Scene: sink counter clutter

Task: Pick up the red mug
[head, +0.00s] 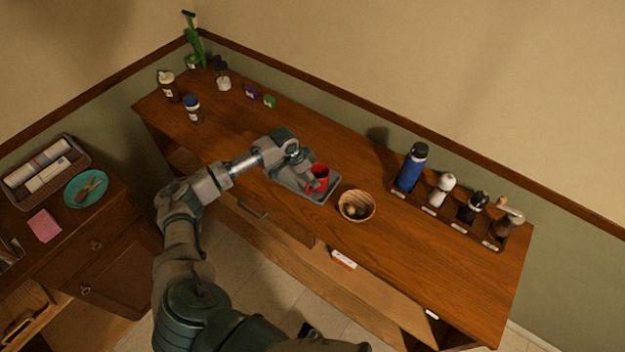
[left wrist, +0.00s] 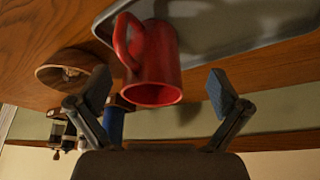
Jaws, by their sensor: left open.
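The red mug (head: 319,178) stands on a grey tray (head: 322,199) near the middle of the wooden counter. In the left wrist view the mug (left wrist: 154,68) appears upside down because of the camera's angle, with its handle toward the left and its mouth facing my gripper. The tray (left wrist: 225,25) lies behind it. My left gripper (head: 305,180) is beside the mug, over the tray. In the left wrist view its two fingers (left wrist: 158,92) are spread wide, with the mug's rim just ahead between them; no finger visibly touches it. My right gripper is not in view.
A wicker bowl (head: 357,205) with small items stands right of the tray. A rack (head: 450,219) holding several bottles and grinders is farther right. Jars (head: 193,110) and small boxes stand at the counter's left end. The counter's right front is clear.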

